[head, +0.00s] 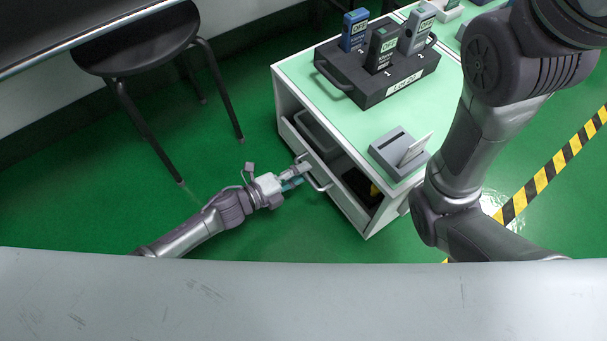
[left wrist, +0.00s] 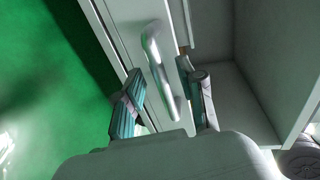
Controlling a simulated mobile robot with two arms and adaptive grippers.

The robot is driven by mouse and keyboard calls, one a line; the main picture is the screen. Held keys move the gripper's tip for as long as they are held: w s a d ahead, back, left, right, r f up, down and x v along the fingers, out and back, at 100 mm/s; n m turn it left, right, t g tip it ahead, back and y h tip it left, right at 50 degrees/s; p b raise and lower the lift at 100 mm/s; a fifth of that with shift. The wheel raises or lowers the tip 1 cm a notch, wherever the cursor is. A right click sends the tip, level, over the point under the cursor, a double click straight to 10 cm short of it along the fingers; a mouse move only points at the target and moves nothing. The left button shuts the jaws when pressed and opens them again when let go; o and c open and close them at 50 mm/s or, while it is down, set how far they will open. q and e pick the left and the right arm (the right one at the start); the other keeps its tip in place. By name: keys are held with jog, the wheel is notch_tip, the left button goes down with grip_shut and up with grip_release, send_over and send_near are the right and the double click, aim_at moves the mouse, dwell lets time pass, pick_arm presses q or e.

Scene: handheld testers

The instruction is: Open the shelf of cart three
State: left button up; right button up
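A white cart (head: 285,107) with a light green top stands in the middle of the head view. Its low front panel (head: 345,203) carries a metal bar handle (head: 318,181); the handle also shows in the left wrist view (left wrist: 158,65). A grey bin and a dark thing with yellow show in the space behind the panel. My left gripper (head: 294,178) is at the handle. In the left wrist view the left gripper (left wrist: 163,100) has its teal-padded fingers apart, one on each side of the handle, with gaps visible. My right gripper is out of view.
A black case (head: 375,88) with several handheld testers and a grey stand (head: 398,155) sit on the cart top. A black stool (head: 140,45) stands at the upper left. My right arm covers the right side.

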pick_arm(q)
jog(key=shift+w+d+f, duration=0.1)
jog(key=shift+w+d, duration=0.3)
jog(key=shift+d, duration=0.1)
grip_shut()
